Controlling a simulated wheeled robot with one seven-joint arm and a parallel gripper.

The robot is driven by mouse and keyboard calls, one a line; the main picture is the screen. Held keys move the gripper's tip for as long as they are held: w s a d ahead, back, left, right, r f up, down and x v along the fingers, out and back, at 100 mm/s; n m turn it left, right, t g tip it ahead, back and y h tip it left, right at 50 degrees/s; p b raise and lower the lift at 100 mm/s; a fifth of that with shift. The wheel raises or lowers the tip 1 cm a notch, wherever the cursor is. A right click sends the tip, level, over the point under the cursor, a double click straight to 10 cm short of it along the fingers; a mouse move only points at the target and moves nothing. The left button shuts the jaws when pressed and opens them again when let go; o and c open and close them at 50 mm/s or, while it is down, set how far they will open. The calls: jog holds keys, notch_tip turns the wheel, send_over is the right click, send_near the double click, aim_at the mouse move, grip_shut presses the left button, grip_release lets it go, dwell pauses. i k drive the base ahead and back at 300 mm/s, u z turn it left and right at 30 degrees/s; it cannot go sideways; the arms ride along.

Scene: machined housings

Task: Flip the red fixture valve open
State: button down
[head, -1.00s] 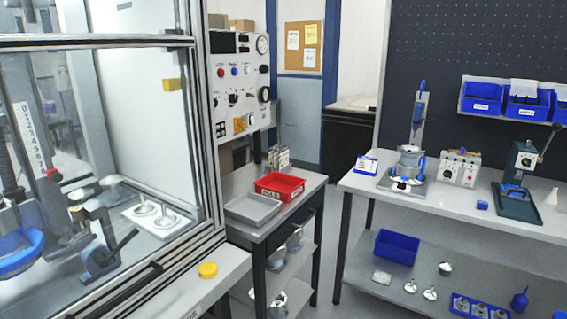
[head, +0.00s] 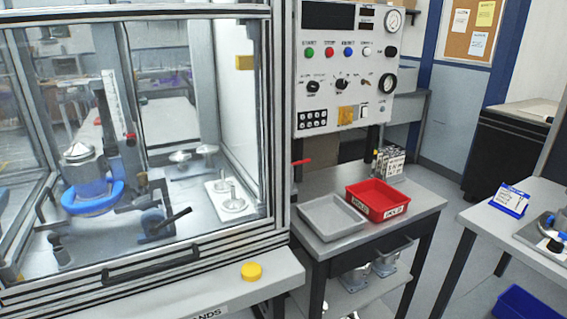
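A small red lever (head: 302,162) juts out to the right beside the right post of the glazed enclosure, just below the control panel. It looks about level. It may be the red fixture valve; its body is hidden or too small to make out. A smaller red knob (head: 130,136) shows inside the enclosure, on the upright column behind the glass. My gripper is not in view.
The glazed enclosure (head: 278,120) fills the left, with a yellow button (head: 251,271) on its front ledge. A side table (head: 420,198) holds a grey tray (head: 331,216) and a red bin (head: 377,200). The control panel (head: 345,68) stands behind. Open floor lies between tables.

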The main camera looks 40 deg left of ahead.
aim_at(308, 161)
jog(key=u, duration=1.05)
jog(key=i, duration=0.95)
jog(key=u, duration=1.15)
